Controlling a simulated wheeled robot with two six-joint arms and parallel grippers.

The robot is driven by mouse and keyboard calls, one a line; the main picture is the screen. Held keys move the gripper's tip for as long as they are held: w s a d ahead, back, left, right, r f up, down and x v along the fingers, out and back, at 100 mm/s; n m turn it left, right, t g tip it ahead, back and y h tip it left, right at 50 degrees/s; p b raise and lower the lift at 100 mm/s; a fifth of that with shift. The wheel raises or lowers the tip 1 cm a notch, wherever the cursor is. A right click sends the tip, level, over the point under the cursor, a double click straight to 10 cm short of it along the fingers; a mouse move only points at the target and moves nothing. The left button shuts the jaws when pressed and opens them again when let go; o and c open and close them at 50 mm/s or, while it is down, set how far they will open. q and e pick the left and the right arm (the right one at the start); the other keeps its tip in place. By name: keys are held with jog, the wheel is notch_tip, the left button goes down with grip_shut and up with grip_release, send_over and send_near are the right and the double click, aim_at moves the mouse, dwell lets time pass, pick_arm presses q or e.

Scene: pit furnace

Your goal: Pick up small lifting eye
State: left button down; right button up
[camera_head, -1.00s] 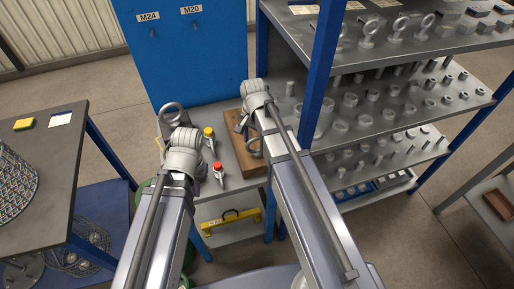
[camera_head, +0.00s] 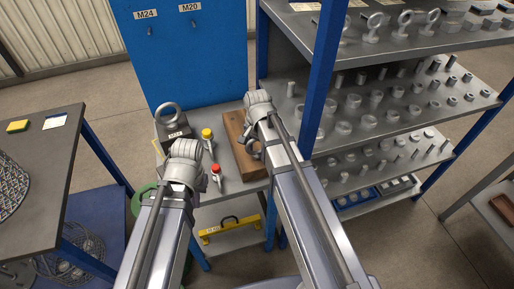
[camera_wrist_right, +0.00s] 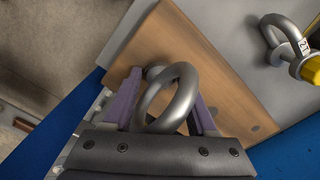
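The small lifting eye is a grey metal ring with a short shank. In the right wrist view the eye (camera_wrist_right: 180,103) sits over a wooden board (camera_wrist_right: 205,65), between the two purple fingers of my right gripper (camera_wrist_right: 167,100). The fingers stand apart on either side of the ring, and I see no clear grip on it. In the head view the right gripper (camera_head: 243,124) is over the wooden board (camera_head: 234,138), and the ring is partly hidden by the arm. My left gripper (camera_head: 158,148) is at the bench's left edge; its fingers are mostly hidden.
A larger lifting eye (camera_head: 168,113) on a dark block stands at the bench's back left. Shackles with a yellow pin (camera_head: 207,134) and a red pin (camera_head: 216,169) lie between the arms. A blue shelf post (camera_head: 325,75) and loaded shelves are close on the right.

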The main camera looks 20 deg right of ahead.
grip_shut()
dwell(0.4)
jog(key=shift+r, duration=0.1)
notch_tip(320, 180, up, 10)
jog(key=p, duration=1)
